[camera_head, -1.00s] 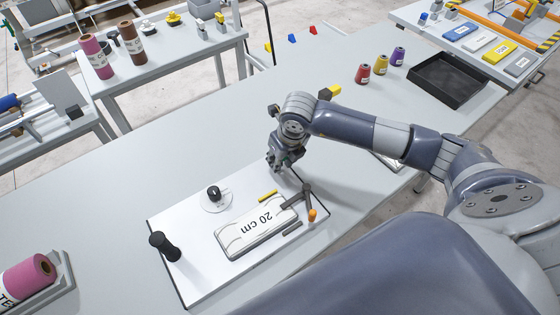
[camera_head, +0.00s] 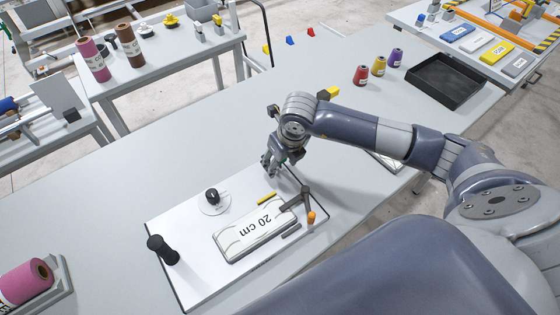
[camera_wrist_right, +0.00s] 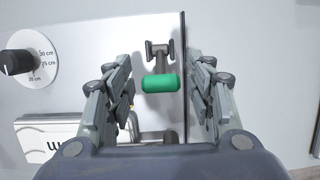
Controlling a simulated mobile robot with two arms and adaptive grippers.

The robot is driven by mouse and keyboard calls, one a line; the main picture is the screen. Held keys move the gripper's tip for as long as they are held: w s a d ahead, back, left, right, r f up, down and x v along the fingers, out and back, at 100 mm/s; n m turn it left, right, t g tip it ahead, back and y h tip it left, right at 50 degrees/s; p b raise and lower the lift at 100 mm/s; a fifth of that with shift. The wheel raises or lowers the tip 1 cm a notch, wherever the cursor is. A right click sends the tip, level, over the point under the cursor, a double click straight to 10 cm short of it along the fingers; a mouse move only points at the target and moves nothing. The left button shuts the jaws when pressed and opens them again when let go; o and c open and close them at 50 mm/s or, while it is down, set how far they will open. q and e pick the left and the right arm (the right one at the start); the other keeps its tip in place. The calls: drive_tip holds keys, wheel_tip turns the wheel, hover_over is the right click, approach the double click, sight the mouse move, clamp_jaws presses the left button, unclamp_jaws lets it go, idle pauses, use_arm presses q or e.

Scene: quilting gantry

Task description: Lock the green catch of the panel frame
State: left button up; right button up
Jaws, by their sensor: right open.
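The green catch (camera_wrist_right: 160,84) shows in the right wrist view as a short green cylinder on a dark lever, near the edge of the white panel (camera_wrist_right: 80,95). My right gripper (camera_wrist_right: 162,72) is open, with one finger to the left and one to the right of the green part. There is a visible gap on each side, so neither finger touches it. In the head view my right gripper (camera_head: 271,164) is over the panel's far edge (camera_head: 235,172) and mostly hides the catch. My left gripper is not in view.
On the panel are a white 20 cm block (camera_head: 240,240), a black dial (camera_head: 212,195), a black knob (camera_head: 163,250) and a dark lever with an orange end (camera_head: 311,217). Thread cones (camera_head: 379,66) and a black tray (camera_head: 450,82) stand farther back.

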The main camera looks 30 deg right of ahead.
drive_tip(key=v, duration=1.1)
